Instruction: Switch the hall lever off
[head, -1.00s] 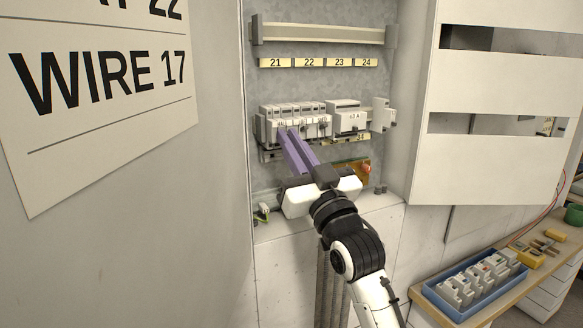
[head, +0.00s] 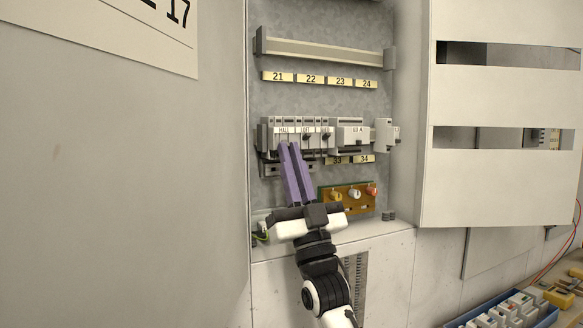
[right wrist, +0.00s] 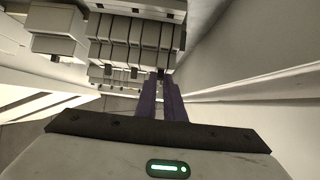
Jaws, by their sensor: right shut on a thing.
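The breaker labelled HALL (head: 283,131) is the leftmost in the row of white breakers on the lower rail in the head view. My right gripper (head: 289,147) reaches up to it from below with its purple fingers close together. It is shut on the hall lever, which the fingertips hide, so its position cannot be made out. In the right wrist view the fingertips (right wrist: 160,80) meet the lower front of the breaker at the right end of the row (right wrist: 165,35). My left gripper is not in view.
Two more labelled breakers, including LOFT (head: 307,131), sit close to the right of HALL, then a wider 63 A unit (head: 350,132). Below is an orange-brown plate (head: 347,208) with coloured terminals. An open white door panel (head: 500,90) stands right; a blue tray (head: 545,318) is lower right.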

